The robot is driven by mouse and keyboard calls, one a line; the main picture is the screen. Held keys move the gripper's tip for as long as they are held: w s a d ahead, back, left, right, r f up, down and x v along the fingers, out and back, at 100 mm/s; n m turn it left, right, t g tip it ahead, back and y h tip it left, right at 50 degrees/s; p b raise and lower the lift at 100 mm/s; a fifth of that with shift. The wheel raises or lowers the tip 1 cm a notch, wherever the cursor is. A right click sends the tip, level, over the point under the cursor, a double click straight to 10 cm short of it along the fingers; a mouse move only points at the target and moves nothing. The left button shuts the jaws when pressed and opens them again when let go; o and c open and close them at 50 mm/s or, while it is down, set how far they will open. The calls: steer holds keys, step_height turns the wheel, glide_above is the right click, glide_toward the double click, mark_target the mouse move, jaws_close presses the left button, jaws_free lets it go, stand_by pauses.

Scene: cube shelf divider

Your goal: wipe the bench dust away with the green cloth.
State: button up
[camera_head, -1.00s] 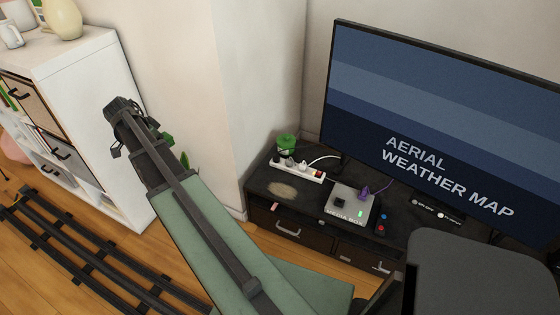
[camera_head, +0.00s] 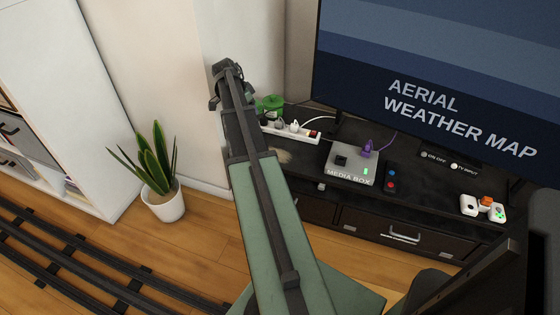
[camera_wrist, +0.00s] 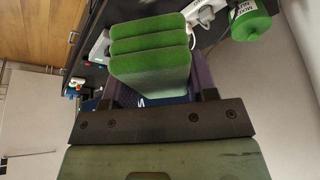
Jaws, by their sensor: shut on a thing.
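The folded green cloth (camera_wrist: 150,72) fills the space between my fingers in the wrist view. My gripper (camera_wrist: 155,92) is shut on it. In the head view my gripper (camera_head: 218,95) is at the far end of my arm, left of the green canister; I cannot make out the cloth there. The dust (camera_head: 284,156) is a pale tan patch on the dark bench (camera_head: 310,178), just right of my arm and in front of the power strip. My arm may hide part of it. The gripper appears apart from the dust.
On the bench are a white power strip (camera_head: 290,129), a green canister (camera_head: 268,104), a media box (camera_head: 352,165) with a purple plug, and a red-and-blue control (camera_head: 391,180). A screen (camera_head: 430,90) stands behind. A potted plant (camera_head: 160,185) and white shelf (camera_head: 75,100) are left.

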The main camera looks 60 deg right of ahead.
steer(key=m+b, duration=0.1)
steer(key=b, duration=1.3)
glide_above(282, 152)
steer(key=w+a, duration=0.1)
steer(key=shift+g, duration=0.3)
step_height(282, 152, down, 19)
steer(key=shift+a+r, duration=0.1)
steer(key=shift+s+r, duration=0.1)
step_height(282, 152, down, 6)
steer(key=b, duration=0.6)
steer(key=w+a, duration=0.1)
steer(key=a, duration=0.1)
steer(key=w+a, duration=0.2)
steer(key=a, duration=0.1)
steer(key=w+a, duration=0.2)
steer(key=a, duration=0.1)
steer(key=shift+w+a+r, duration=0.1)
steer(key=shift+a+r, duration=0.1)
steer(key=shift+r, duration=0.1)
steer(key=shift+f+b, duration=0.55)
steer(key=shift+f, duration=0.25)
steer(key=shift+r, duration=0.1)
